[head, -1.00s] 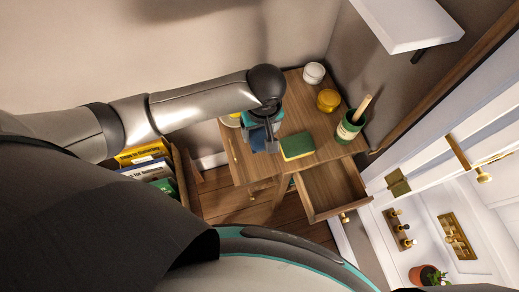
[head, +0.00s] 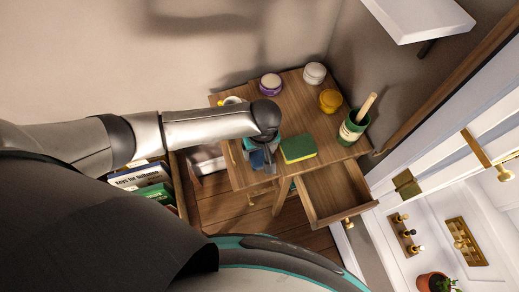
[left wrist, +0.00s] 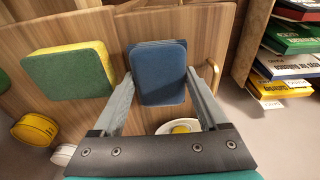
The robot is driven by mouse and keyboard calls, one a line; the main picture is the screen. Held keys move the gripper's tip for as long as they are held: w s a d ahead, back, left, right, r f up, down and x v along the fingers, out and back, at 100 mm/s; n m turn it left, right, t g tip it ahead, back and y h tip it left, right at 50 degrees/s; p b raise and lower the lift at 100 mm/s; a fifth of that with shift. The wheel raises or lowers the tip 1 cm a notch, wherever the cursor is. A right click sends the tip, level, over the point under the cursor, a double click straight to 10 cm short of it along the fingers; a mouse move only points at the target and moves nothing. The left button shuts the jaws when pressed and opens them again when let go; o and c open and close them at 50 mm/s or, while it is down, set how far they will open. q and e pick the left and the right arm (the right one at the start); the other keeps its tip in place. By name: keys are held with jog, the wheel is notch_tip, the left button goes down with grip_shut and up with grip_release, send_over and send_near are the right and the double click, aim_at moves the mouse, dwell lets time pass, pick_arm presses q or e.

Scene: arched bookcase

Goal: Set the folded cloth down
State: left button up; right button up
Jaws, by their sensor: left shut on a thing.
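The folded cloth (left wrist: 160,75) is a blue, thick rounded rectangle. It shows between the two fingers of my left gripper (left wrist: 162,85) in the left wrist view, and the fingers are shut on its sides. In the head view my left gripper (head: 262,158) is over the left front part of the small wooden table (head: 292,108), with the blue cloth (head: 259,160) partly hidden under the wrist. I cannot tell whether the cloth touches the tabletop. My right gripper is not in view.
A green and yellow sponge (head: 298,149) lies right of the gripper. Jars (head: 330,100) and a green pot (head: 352,128) stand behind and right. The drawer (head: 335,195) is open and empty. The tabletop's middle is clear.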

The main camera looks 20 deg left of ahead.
aim_at(261, 157)
pick_arm(q)
jog(key=shift+f, duration=0.25)
jog(key=shift+f, duration=0.25)
jog(key=o, duration=1.2)
jog(key=shift+o, duration=0.2)
jog(key=shift+r, duration=0.1)
jog(key=shift+w+d+r, duration=0.1)
jog(key=shift+r, duration=0.15)
notch_tip(261, 157, up, 12)
jog(key=s+p, duration=0.1)
jog(key=p, duration=0.3)
jog(key=shift+s+d+r, duration=0.15)
jog(key=shift+s+d, duration=0.05)
jog(key=shift+d, duration=0.1)
